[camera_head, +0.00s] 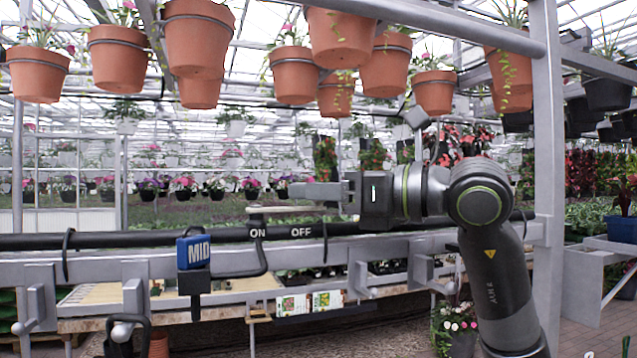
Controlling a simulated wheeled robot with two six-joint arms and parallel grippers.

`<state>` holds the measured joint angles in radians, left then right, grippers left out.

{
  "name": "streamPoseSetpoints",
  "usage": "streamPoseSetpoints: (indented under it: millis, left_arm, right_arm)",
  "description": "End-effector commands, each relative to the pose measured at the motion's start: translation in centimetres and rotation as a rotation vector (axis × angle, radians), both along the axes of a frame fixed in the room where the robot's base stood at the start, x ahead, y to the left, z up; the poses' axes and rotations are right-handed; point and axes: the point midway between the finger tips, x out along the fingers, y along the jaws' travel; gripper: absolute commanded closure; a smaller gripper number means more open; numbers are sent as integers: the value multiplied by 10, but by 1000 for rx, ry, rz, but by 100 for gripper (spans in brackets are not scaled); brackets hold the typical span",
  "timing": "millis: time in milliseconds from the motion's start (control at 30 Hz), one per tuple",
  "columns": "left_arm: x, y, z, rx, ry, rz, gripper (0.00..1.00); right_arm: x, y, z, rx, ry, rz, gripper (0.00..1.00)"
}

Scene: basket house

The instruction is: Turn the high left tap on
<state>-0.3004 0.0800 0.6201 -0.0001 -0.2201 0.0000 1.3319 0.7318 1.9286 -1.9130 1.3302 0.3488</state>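A black pipe (180,239) runs across the view with white ON and OFF lettering on it. A tap with a pale handle (268,210) sits on top of the pipe near this lettering. Its handle lies roughly level and reaches right, above the OFF word. My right gripper (293,190) comes in from the right, with its grey fingers pointing left, just above the handle in the picture. I cannot tell whether they touch it or how far apart the fingers are. My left gripper is not in view.
A blue box marked MID (193,251) hangs at the pipe, left of the tap. A grey metal rail (130,266) runs below the pipe. Terracotta pots (292,75) hang above, and a grey post (547,180) stands right of my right arm.

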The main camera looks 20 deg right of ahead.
Motion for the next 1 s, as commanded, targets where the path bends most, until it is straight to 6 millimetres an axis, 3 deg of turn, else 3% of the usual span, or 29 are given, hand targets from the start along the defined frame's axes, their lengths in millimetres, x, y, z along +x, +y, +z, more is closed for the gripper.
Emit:
streamPoseSetpoints:
  millis: [267, 567, 1000]
  left_arm:
    - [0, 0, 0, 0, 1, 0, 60]
    - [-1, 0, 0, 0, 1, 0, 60]
    - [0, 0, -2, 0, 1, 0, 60]
  right_arm:
    - [1, 1, 0, 0, 0, 0, 63]
    - [1, 0, 0, 0, 0, 0, 100]
    - [0, 0, -1, 0, 0, 0, 100]
